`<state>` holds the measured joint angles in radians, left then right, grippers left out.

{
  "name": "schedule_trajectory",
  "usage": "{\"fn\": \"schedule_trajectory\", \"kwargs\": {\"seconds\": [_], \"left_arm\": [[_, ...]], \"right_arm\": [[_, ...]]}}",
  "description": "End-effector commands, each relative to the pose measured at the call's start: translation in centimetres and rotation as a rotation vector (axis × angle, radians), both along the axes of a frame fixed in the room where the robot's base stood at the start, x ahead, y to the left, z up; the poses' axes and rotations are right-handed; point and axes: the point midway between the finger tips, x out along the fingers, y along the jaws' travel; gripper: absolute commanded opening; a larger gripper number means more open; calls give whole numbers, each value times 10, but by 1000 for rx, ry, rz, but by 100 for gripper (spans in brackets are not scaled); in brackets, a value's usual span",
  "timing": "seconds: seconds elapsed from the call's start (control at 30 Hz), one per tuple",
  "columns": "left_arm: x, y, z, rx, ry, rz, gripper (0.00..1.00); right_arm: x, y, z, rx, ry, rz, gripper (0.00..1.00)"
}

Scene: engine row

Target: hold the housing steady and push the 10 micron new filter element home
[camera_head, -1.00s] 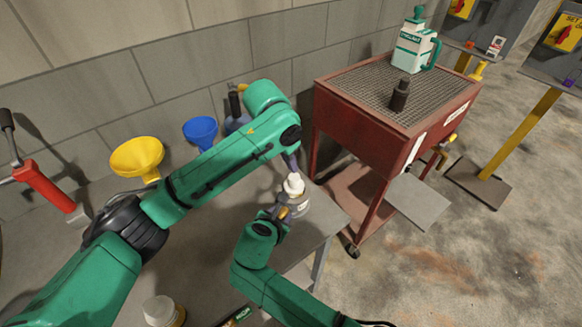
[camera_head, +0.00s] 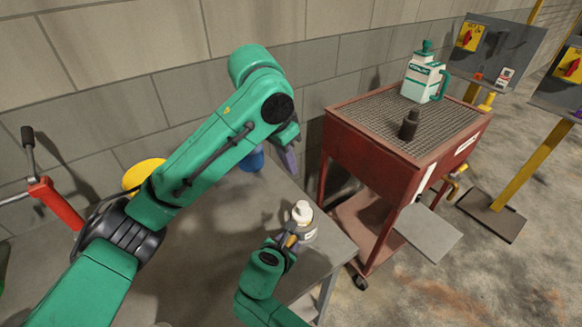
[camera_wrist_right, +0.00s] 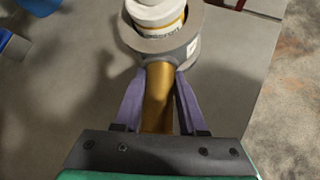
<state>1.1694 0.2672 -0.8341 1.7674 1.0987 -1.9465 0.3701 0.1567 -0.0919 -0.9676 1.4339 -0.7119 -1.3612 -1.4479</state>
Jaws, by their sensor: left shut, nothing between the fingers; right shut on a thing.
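The grey filter housing (camera_head: 308,236) stands on the grey bench near its right end. The white new filter element (camera_head: 301,211) stands in its top, with part of it above the rim. In the right wrist view the element (camera_wrist_right: 158,18) shows a yellow band and print inside the grey rim of the housing (camera_wrist_right: 180,50). My right gripper (camera_head: 290,240) is shut on the brass-coloured stem (camera_wrist_right: 157,95) on the housing's side. My left gripper (camera_head: 291,158) is shut and empty, above and apart from the element. How deep the element sits is hidden.
A red cart (camera_head: 365,160) with a mesh top stands right of the bench (camera_head: 200,260), carrying a dark bottle (camera_head: 409,125) and a white-green jug (camera_head: 422,80). A blue funnel (camera_head: 252,160) and a yellow funnel (camera_head: 142,174) are partly behind my left arm. A block wall closes the back.

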Motion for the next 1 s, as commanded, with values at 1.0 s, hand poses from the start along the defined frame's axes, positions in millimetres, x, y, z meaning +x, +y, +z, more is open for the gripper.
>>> {"fn": "schedule_trajectory", "kwargs": {"seconds": [1.0], "left_arm": [[0, 0, -1, 0, 0, 0, 0]], "right_arm": [[-81, 24, 77, 0, 5, 0, 76]]}}
